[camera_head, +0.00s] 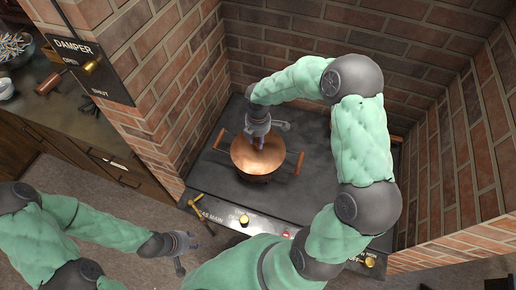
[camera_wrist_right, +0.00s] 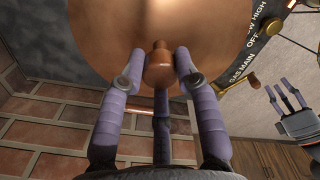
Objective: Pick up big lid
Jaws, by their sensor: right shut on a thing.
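The big lid is a round copper dome (camera_head: 262,158) with a small knob on top. In the head view it is over a pot with two reddish-brown side handles (camera_head: 298,164) on the dark stove top. I cannot tell whether it is resting on the pot or raised. My right gripper (camera_head: 257,140) comes from above and is shut on the lid's knob (camera_wrist_right: 158,72). In the right wrist view the purple fingers flank the knob, with the copper surface (camera_wrist_right: 150,20) behind. My left gripper (camera_head: 190,250) is open and empty, low and away from the stove.
Brick walls (camera_head: 310,55) enclose the stove top (camera_head: 225,180) behind and at both sides. The stove front carries a gas main label and a brass knob (camera_head: 244,219). A damper panel (camera_head: 85,68) is on the left wall, above a cluttered counter (camera_head: 60,115).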

